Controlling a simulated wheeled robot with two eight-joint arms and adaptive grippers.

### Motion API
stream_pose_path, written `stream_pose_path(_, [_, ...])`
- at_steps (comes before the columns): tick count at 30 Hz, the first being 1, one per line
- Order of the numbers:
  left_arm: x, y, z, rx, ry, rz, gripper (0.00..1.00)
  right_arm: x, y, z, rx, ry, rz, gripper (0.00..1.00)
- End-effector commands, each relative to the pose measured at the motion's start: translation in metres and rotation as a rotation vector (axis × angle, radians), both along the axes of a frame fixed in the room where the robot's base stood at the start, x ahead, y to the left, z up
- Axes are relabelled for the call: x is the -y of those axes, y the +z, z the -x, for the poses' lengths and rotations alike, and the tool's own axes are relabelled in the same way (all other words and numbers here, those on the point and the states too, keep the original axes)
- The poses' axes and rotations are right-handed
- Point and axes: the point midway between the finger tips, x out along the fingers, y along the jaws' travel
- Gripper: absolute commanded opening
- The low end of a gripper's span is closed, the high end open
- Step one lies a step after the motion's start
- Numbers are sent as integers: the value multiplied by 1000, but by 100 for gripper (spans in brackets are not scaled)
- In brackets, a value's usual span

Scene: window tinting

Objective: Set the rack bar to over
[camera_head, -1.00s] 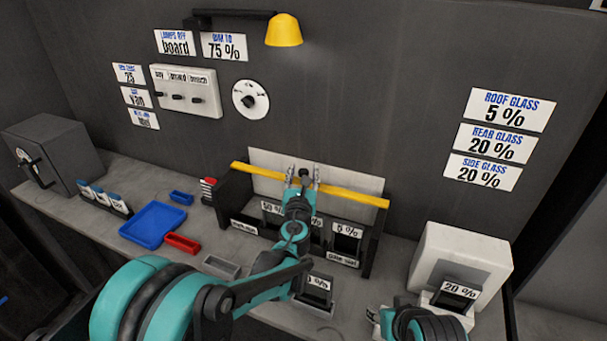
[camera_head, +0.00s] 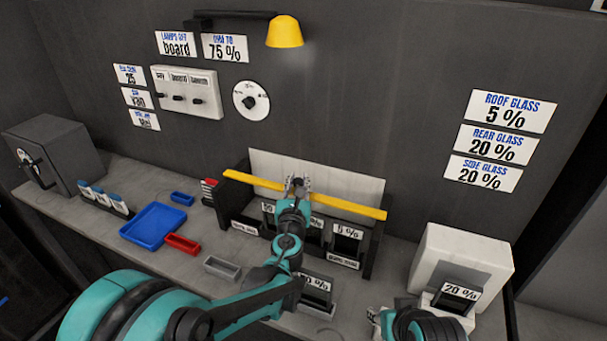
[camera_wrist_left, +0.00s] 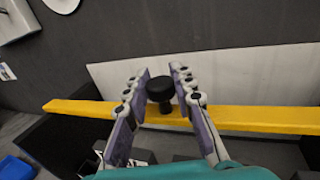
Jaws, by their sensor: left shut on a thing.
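The rack bar (camera_head: 348,205) is a long yellow bar lying across the front of the dark rack (camera_head: 369,243). A black knob (camera_wrist_left: 160,89) stands at the middle of the bar. My left gripper (camera_head: 298,185) is at the knob, with one finger on each side of it; the left wrist view shows the fingers around the knob. My right gripper (camera_head: 385,318) is at the lower right near the white box, mostly hidden by its own arm, so its jaws cannot be made out.
Behind the bar is a pale panel (camera_head: 270,164). The rack holds dark sheets with percent labels. A white box (camera_head: 455,255) stands to the right. A blue tray (camera_head: 152,226), a red tray (camera_head: 182,243) and a grey tray (camera_head: 222,267) lie to the left.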

Motion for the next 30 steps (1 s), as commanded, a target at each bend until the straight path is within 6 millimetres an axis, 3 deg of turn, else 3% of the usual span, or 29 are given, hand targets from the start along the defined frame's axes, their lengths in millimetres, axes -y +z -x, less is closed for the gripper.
stream_pose_path(3, [-10,0,26,0,0,0,0,0,1,0,0,0,0,40])
stream_pose_path(6, [-16,0,38,0,0,0,0,0,1,0,0,0,0,40])
stream_pose_path(17, [-18,-1,44,0,0,1,0,0,1,0,0,0,0,40])
stream_pose_path(18, [-18,-1,44,0,0,1,32,0,1,0,0,0,0,40])
stream_pose_path(20, [-18,-1,44,0,0,1,47,0,1,0,0,0,0,40])
stream_pose_path(30, [-18,0,46,0,0,0,47,0,1,0,0,0,0,40])
